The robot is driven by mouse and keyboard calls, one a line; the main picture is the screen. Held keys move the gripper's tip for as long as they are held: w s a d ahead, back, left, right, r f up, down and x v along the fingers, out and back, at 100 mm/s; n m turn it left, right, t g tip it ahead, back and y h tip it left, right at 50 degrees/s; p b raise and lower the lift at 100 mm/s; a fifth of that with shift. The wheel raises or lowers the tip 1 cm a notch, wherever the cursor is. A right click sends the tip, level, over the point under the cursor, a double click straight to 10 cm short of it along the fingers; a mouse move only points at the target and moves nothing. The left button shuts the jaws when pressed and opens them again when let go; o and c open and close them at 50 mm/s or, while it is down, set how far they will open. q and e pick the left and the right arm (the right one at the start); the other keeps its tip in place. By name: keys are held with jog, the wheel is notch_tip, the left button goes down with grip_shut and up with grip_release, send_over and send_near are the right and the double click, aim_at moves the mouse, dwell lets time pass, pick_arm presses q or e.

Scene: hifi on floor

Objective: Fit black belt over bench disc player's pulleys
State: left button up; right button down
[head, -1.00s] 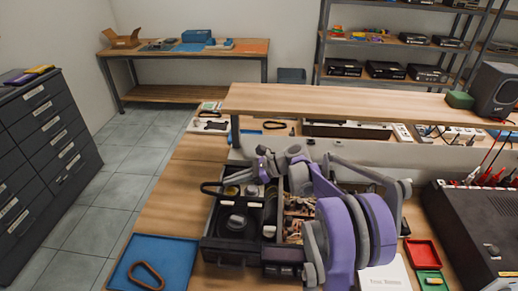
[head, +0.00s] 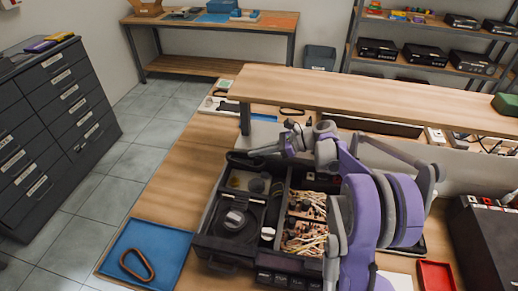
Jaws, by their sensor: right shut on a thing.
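The open black disc player (head: 212,246) sits on the wooden bench, with a round dark part with a pale ring in its left half. My right gripper (head: 256,152) reaches in from the right, over the player's back left edge. It is shut on the black belt (head: 238,159), a dark loop seen edge-on against the player's rear compartment. I cannot tell whether the belt touches the player or a pulley. The pulleys are too small and dark to make out clearly. My left gripper is not in view.
A brown belt (head: 137,265) lies on a blue mat (head: 172,238) at front left. Another dark loop (head: 292,111) lies on the bench behind. A raised wooden shelf (head: 370,105) crosses behind the player. A red tray (head: 436,275) and a black instrument (head: 485,235) stand right.

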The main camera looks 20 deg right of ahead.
jog(key=shift+f, duration=0.7)
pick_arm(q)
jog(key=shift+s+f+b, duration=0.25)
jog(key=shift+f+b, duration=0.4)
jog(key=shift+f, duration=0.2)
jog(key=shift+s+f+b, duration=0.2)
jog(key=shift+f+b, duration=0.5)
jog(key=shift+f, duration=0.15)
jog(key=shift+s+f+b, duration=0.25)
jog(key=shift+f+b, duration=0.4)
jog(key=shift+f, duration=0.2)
pick_arm(e)
jog(key=shift+f, duration=3.55)
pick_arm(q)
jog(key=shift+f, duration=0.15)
pick_arm(e)
jog(key=shift+s, duration=0.1)
pick_arm(q)
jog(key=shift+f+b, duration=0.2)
jog(key=shift+b, duration=0.1)
pick_arm(e)
jog(key=shift+f, duration=0.25)
jog(key=c, duration=0.9)
grip_release()
jog(key=shift+c, duration=0.2)
jog(key=shift+d, duration=0.15)
